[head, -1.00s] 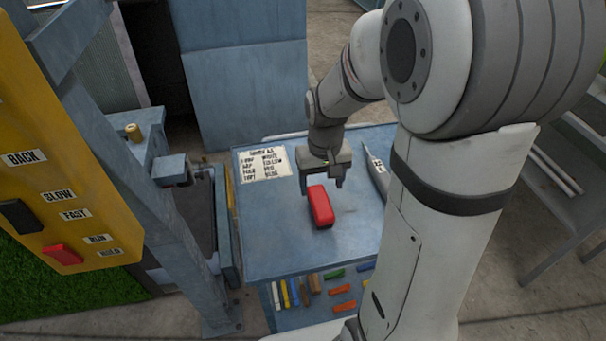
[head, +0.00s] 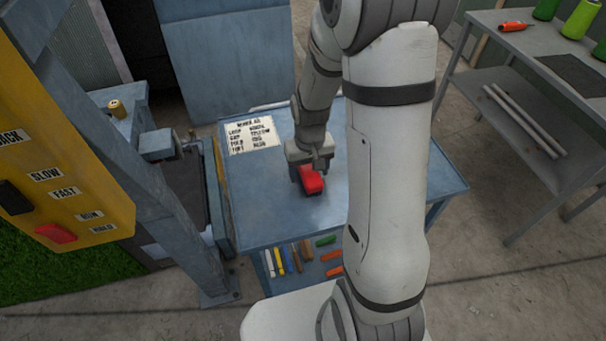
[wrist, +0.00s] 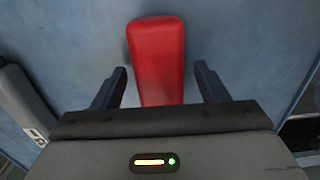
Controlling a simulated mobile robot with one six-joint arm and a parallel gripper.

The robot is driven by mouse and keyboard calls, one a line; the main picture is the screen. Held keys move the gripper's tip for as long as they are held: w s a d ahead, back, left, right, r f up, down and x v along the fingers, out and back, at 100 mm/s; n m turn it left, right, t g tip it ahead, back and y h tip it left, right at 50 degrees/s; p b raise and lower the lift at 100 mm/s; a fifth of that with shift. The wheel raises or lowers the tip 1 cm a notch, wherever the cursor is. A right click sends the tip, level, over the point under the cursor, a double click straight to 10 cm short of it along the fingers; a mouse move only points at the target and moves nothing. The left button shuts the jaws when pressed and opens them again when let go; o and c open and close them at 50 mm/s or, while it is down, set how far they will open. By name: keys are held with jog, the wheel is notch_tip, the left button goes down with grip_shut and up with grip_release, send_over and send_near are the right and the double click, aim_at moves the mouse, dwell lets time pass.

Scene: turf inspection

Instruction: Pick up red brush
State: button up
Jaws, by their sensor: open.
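The red brush (head: 312,182) lies on the blue tabletop; its long red body also shows in the wrist view (wrist: 158,55). My gripper (head: 311,174) is just above and at the brush in the head view. In the wrist view my gripper (wrist: 162,84) is open, with one dark finger on each side of the brush's near end and a gap on both sides. The near end of the brush is hidden behind the gripper body. I cannot tell how far the fingertips are from the tabletop.
A printed card (head: 252,136) lies on the blue table (head: 270,220). A grey tool (wrist: 22,100) lies left of the brush in the wrist view. Colored pieces (head: 281,260) sit on a lower shelf. A yellow button panel (head: 60,150) stands left; a grey bench (head: 520,60) stands right.

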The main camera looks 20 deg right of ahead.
jog(key=shift+c, duration=0.4)
jog(key=c, duration=0.9)
jog(key=shift+r, duration=0.1)
